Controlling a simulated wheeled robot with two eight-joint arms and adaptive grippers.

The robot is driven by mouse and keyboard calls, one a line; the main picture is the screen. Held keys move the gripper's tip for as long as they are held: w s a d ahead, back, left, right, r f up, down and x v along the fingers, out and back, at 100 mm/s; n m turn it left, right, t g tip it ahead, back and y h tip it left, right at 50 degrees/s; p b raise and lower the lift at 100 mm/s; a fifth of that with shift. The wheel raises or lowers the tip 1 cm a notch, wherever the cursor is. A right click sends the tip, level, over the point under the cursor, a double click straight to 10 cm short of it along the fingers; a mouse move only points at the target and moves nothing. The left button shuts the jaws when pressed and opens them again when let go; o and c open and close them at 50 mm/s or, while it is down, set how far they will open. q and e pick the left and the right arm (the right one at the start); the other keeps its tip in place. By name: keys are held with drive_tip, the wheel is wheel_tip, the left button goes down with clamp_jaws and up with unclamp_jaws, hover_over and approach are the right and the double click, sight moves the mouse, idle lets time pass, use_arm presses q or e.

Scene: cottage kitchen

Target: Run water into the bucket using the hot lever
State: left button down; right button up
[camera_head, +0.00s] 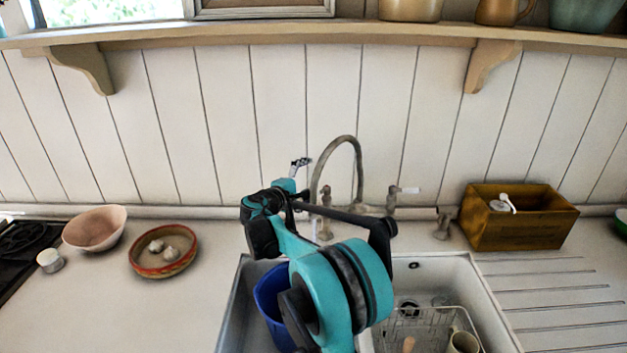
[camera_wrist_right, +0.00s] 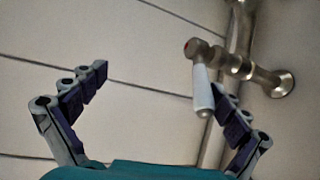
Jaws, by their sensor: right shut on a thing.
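The hot lever (camera_wrist_right: 201,88) has a white handle and a red dot on its metal hub in the right wrist view. My right gripper (camera_head: 297,178) is at the tap and is shut on this lever. In the wrist view its fingers look spread, with the handle against the right finger (camera_wrist_right: 232,118). In the head view my arm hides most of the lever. The grey curved spout (camera_head: 347,140) arches over the sink. The blue bucket (camera_head: 267,297) stands in the sink's left side, partly behind my right arm. My left gripper is not in view.
The other tap lever (camera_head: 408,190) is right of the spout. A wire rack (camera_head: 410,325) with a mug is in the sink's right side. A wooden box (camera_head: 515,222) stands behind the drainboard. Bowls (camera_head: 95,228) sit at left. The counter's front left is clear.

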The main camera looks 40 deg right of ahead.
drive_tip(key=a, duration=0.1)
drive_tip(key=a+r, duration=0.1)
drive_tip(key=a, duration=0.1)
drive_tip(key=shift+s+a+r, duration=0.2)
drive_tip(key=shift+s+r, duration=0.1)
drive_tip(key=shift+r, duration=0.05)
drive_tip(key=shift+s+a+r, duration=0.3)
drive_tip(key=shift+s+a, duration=0.1)
drive_tip(key=shift+a, duration=0.2)
drive_tip(key=shift+s+a+r, duration=0.25)
drive_tip(key=shift+s+a, duration=0.15)
drive_tip(key=shift+a, duration=0.2)
drive_tip(key=c, duration=0.9)
drive_tip(key=shift+o, duration=0.2)
drive_tip(key=shift+s+f, duration=0.2)
drive_tip(key=shift+f, duration=0.15)
